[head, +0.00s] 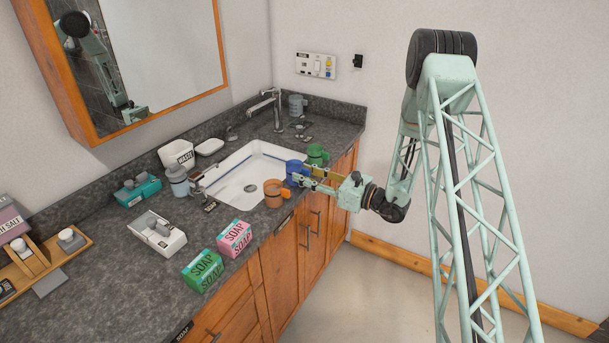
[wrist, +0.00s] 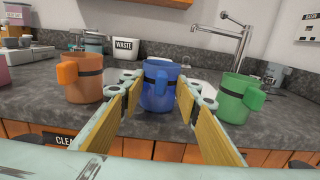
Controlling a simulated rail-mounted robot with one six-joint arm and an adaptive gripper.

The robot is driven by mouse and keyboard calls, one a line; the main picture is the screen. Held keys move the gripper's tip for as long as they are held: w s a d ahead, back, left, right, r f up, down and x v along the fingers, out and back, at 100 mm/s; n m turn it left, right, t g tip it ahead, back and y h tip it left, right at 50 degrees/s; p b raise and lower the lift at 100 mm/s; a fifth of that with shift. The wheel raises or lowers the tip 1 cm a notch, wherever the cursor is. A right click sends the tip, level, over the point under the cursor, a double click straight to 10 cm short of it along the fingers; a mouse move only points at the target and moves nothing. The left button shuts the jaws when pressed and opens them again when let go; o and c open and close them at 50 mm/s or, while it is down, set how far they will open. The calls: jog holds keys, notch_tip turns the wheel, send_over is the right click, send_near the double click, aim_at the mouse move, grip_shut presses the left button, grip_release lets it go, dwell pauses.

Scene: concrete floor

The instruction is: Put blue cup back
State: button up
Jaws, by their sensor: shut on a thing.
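The blue cup (head: 292,167) is at the counter's front edge beside the sink, between the orange cup (head: 273,194) and the green cup (head: 317,153). In the wrist view the blue cup (wrist: 160,86) is upright, with its handle facing the camera. My gripper (head: 303,174) reaches in from the right and is shut on the blue cup, with a fingertip at each side in the wrist view (wrist: 167,88). The cup's base appears at counter level; I cannot tell whether it touches.
The orange cup (wrist: 82,78) and green cup (wrist: 238,98) stand close on either side. Behind is the white sink (head: 240,180) with a tall faucet (head: 270,104). Soap boxes (head: 203,270) and a white dispenser tray (head: 157,234) occupy the counter at left.

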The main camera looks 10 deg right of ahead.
jog(key=shift+f, duration=0.1)
jog(key=o, duration=1)
jog(key=shift+r, duration=0.2)
jog(key=shift+p+v, duration=0.4)
jog(key=shift+v, duration=5.65)
